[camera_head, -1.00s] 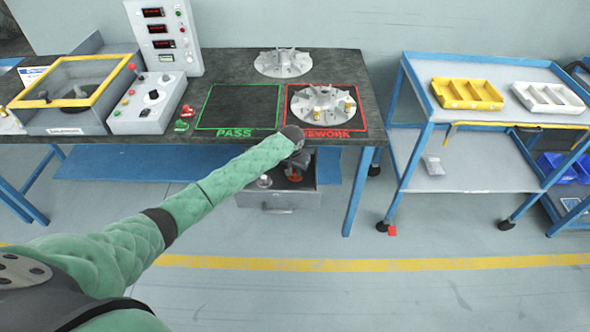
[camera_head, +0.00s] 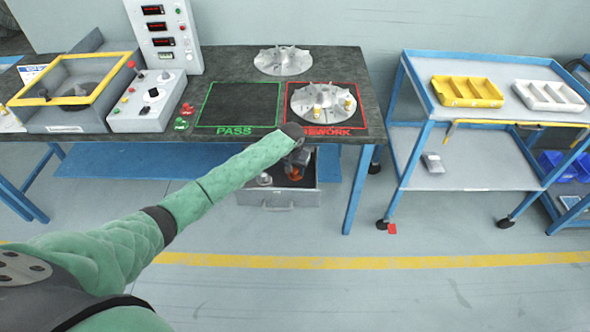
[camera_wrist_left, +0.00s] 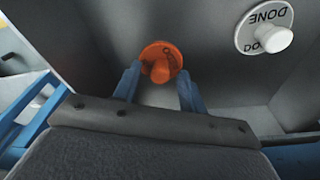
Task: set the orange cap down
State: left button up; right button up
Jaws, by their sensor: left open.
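The orange cap (camera_wrist_left: 161,62) is a round disc with a raised knob and dark lettering, inside the open grey drawer (camera_head: 279,208) under the bench. In the head view it shows as a small orange patch (camera_head: 295,173) just below my left gripper (camera_head: 297,159). In the left wrist view my left gripper (camera_wrist_left: 157,84) is open, its two blue fingers apart, with the cap between and just beyond the fingertips. Whether a finger touches the cap is unclear. A white cap marked DONE (camera_wrist_left: 265,27) sits in the same drawer. My right gripper is not in view.
The bench top above has a green PASS square (camera_head: 237,105), empty, and a red REWORK square (camera_head: 350,124) holding a finned impeller (camera_head: 322,102). Another impeller (camera_head: 283,61) stands behind. A blue cart (camera_head: 465,178) with trays stands to the right.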

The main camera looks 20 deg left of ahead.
aim_at(293, 178)
pick_arm(q)
notch_tip(293, 178, up, 11)
jog(key=s+b, duration=0.1)
jog(key=b, duration=0.1)
jog(key=shift+s+r, duration=0.15)
jog(key=shift+s, duration=0.2)
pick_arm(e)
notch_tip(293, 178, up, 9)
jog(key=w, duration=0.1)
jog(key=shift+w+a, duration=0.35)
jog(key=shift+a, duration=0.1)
pick_arm(q)
jog(key=shift+a, duration=0.1)
